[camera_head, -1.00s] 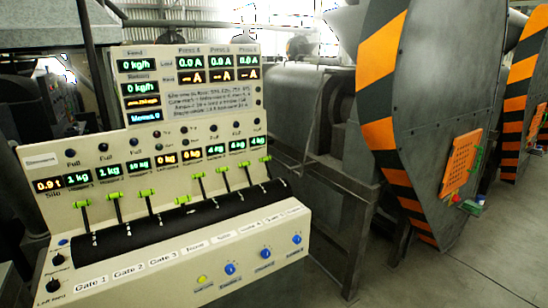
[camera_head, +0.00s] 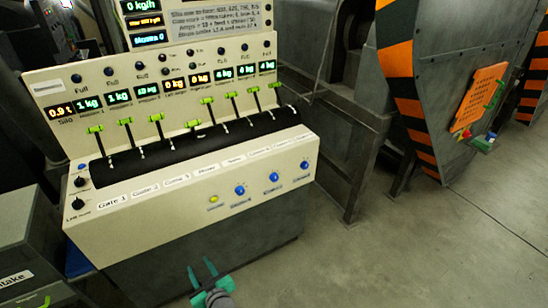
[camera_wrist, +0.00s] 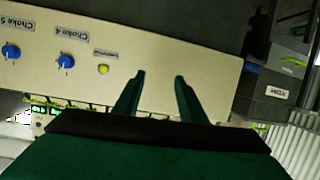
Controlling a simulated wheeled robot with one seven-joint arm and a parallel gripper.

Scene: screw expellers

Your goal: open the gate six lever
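A row of several levers with bright green handles rises from the black drum (camera_head: 195,146) on the cream control console. The front labels Gate 1, Gate 2 and Gate 3 are readable at left; those further right are too small, so I cannot tell for sure which lever is gate six. The rightmost lever (camera_head: 275,86) stands up like most others, while the fourth lever from the left (camera_head: 194,123) sits lower. My gripper (camera_head: 202,268) is open and empty, below the console front and apart from the levers. Its spread fingers also show in the wrist view (camera_wrist: 160,76).
Blue knobs (camera_head: 274,177) and a yellow button (camera_head: 213,199) sit on the console's front face. A grey box (camera_head: 25,240) stands at left. A striped machine (camera_head: 415,90) with an orange panel (camera_head: 480,92) is at right. Floor right of the console is clear.

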